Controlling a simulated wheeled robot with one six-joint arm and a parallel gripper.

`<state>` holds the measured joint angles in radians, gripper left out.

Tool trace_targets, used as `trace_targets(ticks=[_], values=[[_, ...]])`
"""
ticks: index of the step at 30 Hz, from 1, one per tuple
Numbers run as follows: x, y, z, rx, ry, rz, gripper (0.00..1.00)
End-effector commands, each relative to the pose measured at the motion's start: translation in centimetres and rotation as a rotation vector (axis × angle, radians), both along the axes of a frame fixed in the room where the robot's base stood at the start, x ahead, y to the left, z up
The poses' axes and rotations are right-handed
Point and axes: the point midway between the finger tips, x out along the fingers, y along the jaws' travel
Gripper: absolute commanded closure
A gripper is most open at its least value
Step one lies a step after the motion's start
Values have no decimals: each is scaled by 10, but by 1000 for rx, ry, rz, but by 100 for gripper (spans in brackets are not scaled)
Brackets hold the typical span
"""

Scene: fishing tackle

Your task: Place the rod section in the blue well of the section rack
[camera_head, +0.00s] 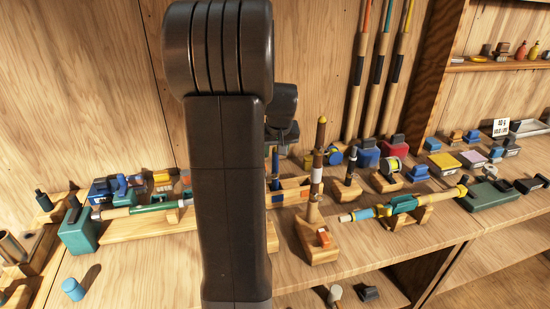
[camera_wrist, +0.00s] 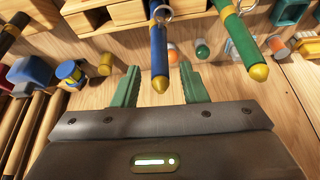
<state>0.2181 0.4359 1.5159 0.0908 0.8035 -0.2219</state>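My gripper (camera_wrist: 160,88) has two green fingers, spread apart, in the wrist view. A blue rod section (camera_wrist: 158,45) with a gold tip lies in line with the gap between them. Space shows on both sides of it, and I cannot tell its depth relative to the fingers. A green rod section (camera_wrist: 240,42) with a gold tip is to the right. In the head view my arm hides the gripper fingers. A thin dark-blue upright piece (camera_head: 275,163) shows beside my arm.
A banded upright rod on a wooden base (camera_head: 319,250) stands right of my arm. A teal-and-yellow rod (camera_head: 400,206) lies on a support farther right. Several long rods (camera_head: 378,70) lean on the back wall. A small blue cylinder (camera_head: 73,289) is at the front left.

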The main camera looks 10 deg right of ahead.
Motion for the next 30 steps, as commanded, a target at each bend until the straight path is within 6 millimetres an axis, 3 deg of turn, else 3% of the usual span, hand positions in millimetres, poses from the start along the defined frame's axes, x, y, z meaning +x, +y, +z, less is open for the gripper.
trace_targets(ticks=[3, 10, 23, 30], values=[[-10, 0, 24, -1, -6, 0, 61], [-24, 1, 60, 0, -2, 0, 61], [-30, 1, 71, 0, 1, 0, 61], [-30, 2, 71, 1, 3, -3, 16]])
